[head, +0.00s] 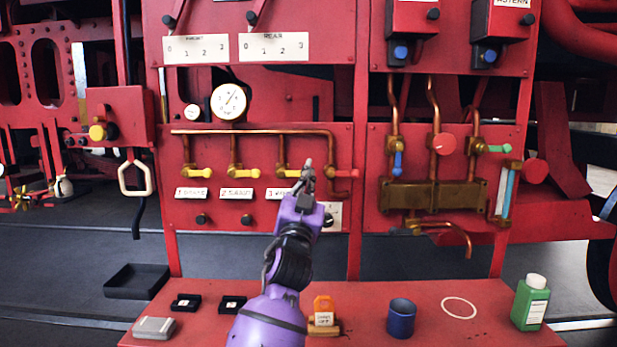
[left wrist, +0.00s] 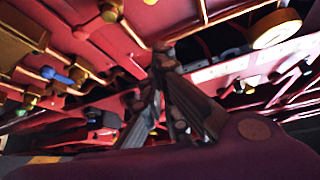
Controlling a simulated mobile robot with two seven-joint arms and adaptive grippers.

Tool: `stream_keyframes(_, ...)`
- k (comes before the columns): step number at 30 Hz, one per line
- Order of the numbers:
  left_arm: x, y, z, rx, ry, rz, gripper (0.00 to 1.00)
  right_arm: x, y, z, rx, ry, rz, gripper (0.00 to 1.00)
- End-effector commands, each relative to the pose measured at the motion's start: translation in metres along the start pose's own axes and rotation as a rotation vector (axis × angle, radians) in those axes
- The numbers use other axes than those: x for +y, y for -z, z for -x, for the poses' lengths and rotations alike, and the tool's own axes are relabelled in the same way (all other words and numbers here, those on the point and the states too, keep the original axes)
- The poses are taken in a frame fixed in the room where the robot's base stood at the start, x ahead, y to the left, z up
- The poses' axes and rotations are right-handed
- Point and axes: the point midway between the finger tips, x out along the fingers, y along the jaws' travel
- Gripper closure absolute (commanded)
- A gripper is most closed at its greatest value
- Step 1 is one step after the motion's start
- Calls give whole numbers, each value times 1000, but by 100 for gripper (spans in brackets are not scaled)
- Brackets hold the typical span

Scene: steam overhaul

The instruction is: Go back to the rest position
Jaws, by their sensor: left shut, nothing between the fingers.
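My left gripper (head: 306,172) is raised in front of the red control panel (head: 240,145), near the right end of the row of yellow-handled valves. Its fingers are together and empty. In the left wrist view the gripper (left wrist: 165,60) also shows with its fingertips meeting, with the panel and pipes behind it. My purple left arm reaches up from the bottom middle of the head view and hides part of the label row and the bench. I cannot tell whether the fingertips touch the panel. My right gripper does not show.
On the red bench (head: 450,325) stand a blue cup (head: 401,317), a green bottle (head: 530,302), a white ring (head: 459,307), an orange tag (head: 323,310) and a grey box (head: 154,328). A black tray (head: 136,281) lies at left. A copper pipe (head: 260,131) crosses the panel.

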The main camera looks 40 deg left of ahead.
Motion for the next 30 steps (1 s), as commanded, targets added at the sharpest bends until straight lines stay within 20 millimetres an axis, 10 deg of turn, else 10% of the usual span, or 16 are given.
stream_keyframes(12,1,-1,0,-6,-4,-12,100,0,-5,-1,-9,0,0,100)
stream_keyframes(17,51,-11,24,-42,-119,17,100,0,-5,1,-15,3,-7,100)
stream_keyframes(23,113,-81,114,-203,-312,16,100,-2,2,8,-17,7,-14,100)
stream_keyframes(30,150,-162,271,-456,-515,37,100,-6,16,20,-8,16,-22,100)
